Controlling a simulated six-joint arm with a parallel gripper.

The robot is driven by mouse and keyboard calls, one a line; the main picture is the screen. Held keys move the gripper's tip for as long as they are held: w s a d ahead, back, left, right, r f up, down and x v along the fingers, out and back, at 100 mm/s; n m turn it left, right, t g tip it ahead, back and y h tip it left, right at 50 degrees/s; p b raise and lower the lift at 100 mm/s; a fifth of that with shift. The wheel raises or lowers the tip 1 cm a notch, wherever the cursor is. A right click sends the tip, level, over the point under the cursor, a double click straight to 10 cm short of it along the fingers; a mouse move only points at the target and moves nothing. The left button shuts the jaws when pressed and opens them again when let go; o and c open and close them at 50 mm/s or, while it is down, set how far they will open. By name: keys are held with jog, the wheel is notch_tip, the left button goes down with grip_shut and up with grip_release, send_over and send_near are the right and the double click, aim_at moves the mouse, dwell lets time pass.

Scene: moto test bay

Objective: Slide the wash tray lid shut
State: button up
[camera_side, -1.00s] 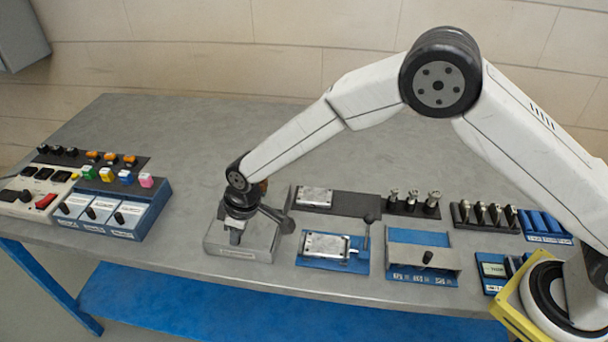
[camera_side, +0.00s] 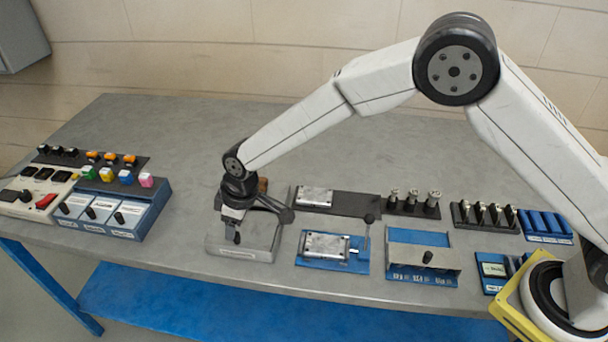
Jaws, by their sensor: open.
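A grey tray (camera_side: 262,240), which I take to be the wash tray, sits near the front edge of the bench, with a small label on its front face too small to read. My gripper (camera_side: 236,234) points down over the left part of this tray. It is open, with its fingertips low at the tray's top; I cannot tell whether they touch it. A dark angled piece (camera_side: 276,207) shows just right of the gripper. My gripper and wrist hide the tray's back left part, so how far the lid is open cannot be told.
Right of the tray are a blue-based metal fixture (camera_side: 327,247) with an upright black-knobbed lever and a blue box (camera_side: 420,238) with a black knob. A switch panel (camera_side: 110,215) stands on the left. The bench between panel and tray is clear.

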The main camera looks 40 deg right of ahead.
jog(key=shift+r, duration=2.05)
jog(key=shift+d, duration=0.1)
jog(key=shift+d, duration=0.25)
jog(key=s+d+r+m, duration=0.2)
jog(key=d+r+m, duration=0.1)
jog(key=d, duration=0.7)
jog(key=s+d+m+h, duration=0.2)
jog(key=s+d+m, duration=0.4)
jog(key=s+d, duration=1.2)
jog(key=shift+s+d+r+t, duration=0.3)
jog(key=shift+s+d+r, duration=0.1)
jog(key=shift+d, duration=0.3)
